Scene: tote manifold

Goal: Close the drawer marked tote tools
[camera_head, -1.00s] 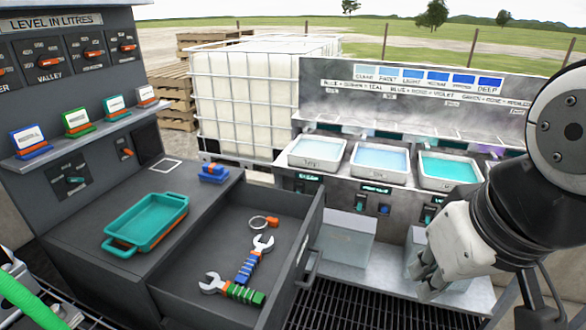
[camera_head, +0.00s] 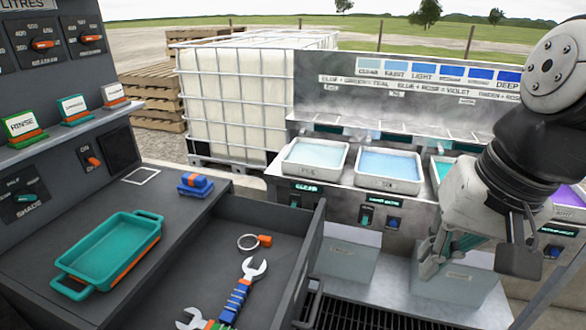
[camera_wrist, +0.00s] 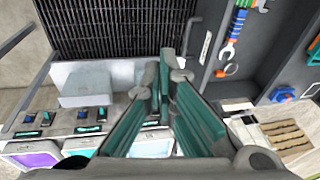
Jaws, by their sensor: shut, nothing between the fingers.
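The open grey drawer (camera_head: 316,240) stands pulled out from the dark cabinet at lower centre. Inside it lie a wrench with a blue handle (camera_head: 237,297), a second wrench partly cut off at the bottom edge, and a ring with an orange tag (camera_head: 252,241). The drawer's handle (camera_head: 311,303) is on its right-hand front panel. The drawer front also shows in the wrist view (camera_wrist: 207,50), but I cannot read its label. My gripper (camera_head: 428,268) is shut and empty, to the right of the drawer and apart from it. In the wrist view its teal-padded fingers (camera_wrist: 163,75) point toward the floor grate.
A teal tray (camera_head: 108,255) and a blue block (camera_head: 195,184) sit on the cabinet top. A metal bench with trays of liquid (camera_head: 388,185) stands behind my gripper, with grey bins (camera_head: 346,260) below. A dark floor grate (camera_head: 370,312) lies right of the drawer.

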